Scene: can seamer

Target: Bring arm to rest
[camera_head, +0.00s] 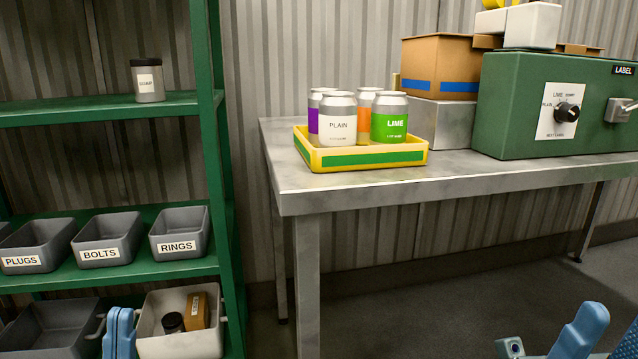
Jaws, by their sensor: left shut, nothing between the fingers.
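My left gripper (119,332) shows at the bottom left. Its two blue fingers are shut against each other with nothing between them. It appears in front of the lower shelf, overlapping the gap between a dark bin and a whitish bin; its distance from them is hard to judge. At the bottom right corner, blue and grey parts of my right arm show, cut off by the picture edge. Whether the right fingers are open or shut cannot be told.
A green shelf rack (215,150) stands left, with grey bins labelled PLUGS, BOLTS and RINGS (180,232). A steel table (330,200) bears a yellow tray (365,158) of cans, boxes and a green machine (540,110). Floor between rack and table looks clear.

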